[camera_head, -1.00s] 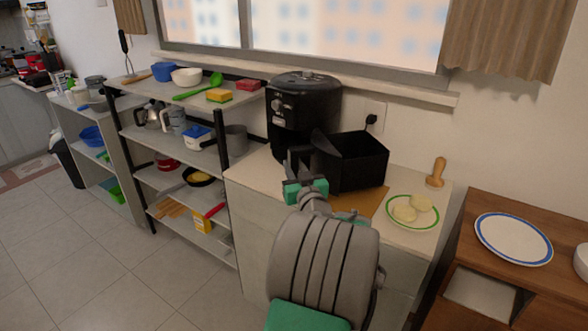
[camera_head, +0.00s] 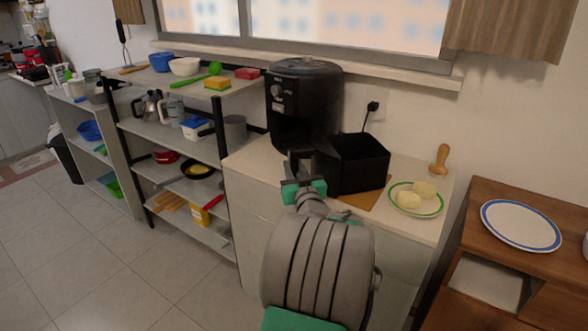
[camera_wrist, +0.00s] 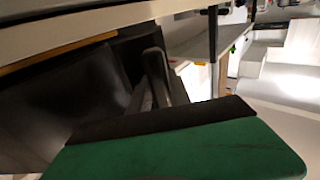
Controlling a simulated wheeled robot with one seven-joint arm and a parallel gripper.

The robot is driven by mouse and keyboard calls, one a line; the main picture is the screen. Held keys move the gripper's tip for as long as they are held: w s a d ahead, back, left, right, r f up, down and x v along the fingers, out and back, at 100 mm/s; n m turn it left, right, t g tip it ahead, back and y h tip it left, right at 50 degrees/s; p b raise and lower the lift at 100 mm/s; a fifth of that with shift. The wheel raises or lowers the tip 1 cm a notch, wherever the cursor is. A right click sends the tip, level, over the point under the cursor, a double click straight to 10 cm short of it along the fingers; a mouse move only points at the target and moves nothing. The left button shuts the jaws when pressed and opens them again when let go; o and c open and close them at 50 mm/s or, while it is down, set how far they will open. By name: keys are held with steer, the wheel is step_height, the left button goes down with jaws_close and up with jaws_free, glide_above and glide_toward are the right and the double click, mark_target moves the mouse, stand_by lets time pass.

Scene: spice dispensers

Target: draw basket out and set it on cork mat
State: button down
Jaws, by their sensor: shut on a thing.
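The black basket (camera_head: 358,164) is out of the black air fryer (camera_head: 297,110) and stands in front and to the right of it, over the cork mat (camera_head: 362,199). Only a strip of the mat shows below the basket, and I cannot tell if the basket rests fully on it. My gripper (camera_head: 302,172) is shut on the basket's handle at its left front side. In the wrist view, the dark basket wall (camera_wrist: 60,110) fills the left, and the handle (camera_wrist: 155,75) runs up from my green-and-black finger.
A green-rimmed plate (camera_head: 415,199) with pale round pieces stands right of the basket. A wooden pestle-like tool (camera_head: 439,158) stands behind it. A wooden cabinet with a blue-rimmed plate (camera_head: 521,225) is at the right. Open shelves (camera_head: 170,130) with kitchenware stand at the left.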

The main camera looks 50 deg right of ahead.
steer(key=c, duration=1.5)
jaws_free()
steer(key=o, duration=0.4)
steer(key=shift+f, duration=0.15)
steer(key=b+v, duration=0.1)
steer(key=v, duration=0.6)
steer(key=shift+s+a, duration=0.25)
steer(key=shift+s, duration=0.1)
